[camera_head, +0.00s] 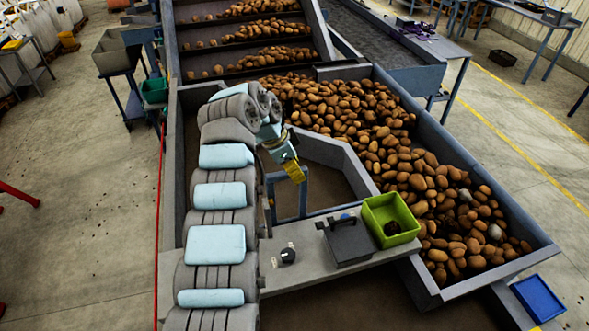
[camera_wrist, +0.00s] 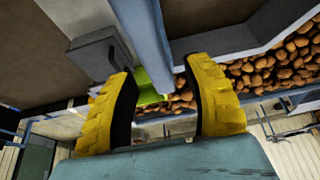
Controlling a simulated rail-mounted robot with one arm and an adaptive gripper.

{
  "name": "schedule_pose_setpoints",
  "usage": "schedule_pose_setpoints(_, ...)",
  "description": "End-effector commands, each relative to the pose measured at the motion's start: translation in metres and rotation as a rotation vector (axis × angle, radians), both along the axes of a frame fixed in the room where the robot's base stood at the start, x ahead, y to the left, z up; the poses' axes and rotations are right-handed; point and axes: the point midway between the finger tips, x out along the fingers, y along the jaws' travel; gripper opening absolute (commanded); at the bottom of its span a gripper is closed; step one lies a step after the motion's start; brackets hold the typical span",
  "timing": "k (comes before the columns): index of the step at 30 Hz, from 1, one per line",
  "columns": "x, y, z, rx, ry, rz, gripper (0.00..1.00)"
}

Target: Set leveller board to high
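A black rotary knob (camera_head: 288,255) with small white marks beside it sits on the grey panel (camera_head: 300,277). Its setting is too small to read. No part is clearly recognisable as the leveller board. My gripper (camera_head: 294,170) has yellow fingers and hangs beyond the panel, above and behind the knob. In the wrist view my gripper (camera_wrist: 163,95) is open, with its fingers wide apart. A blue post (camera_wrist: 147,40) appears beyond the gap, and nothing is held. The knob is not clearly visible in the wrist view.
A dark grey lidded box (camera_head: 348,242) and a green bin (camera_head: 390,219) stand on the panel, right of the knob. Potatoes (camera_head: 350,125) fill the angled trough behind. A blue tray (camera_head: 538,298) lies at lower right. Floor at left is largely clear.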

Motion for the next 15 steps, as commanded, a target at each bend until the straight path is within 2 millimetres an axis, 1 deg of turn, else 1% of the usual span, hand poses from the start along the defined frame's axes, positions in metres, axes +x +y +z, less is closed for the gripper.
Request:
schedule_pose_setpoints(8,0.000,0.002,0.000,0.001,0.000,0.002,0.50)
schedule_pose_setpoints(11,0.000,0.004,0.007,0.001,-0.002,0.003,0.50)
schedule_pose_setpoints(15,-0.002,0.012,0.026,0.002,-0.003,0.002,0.50)
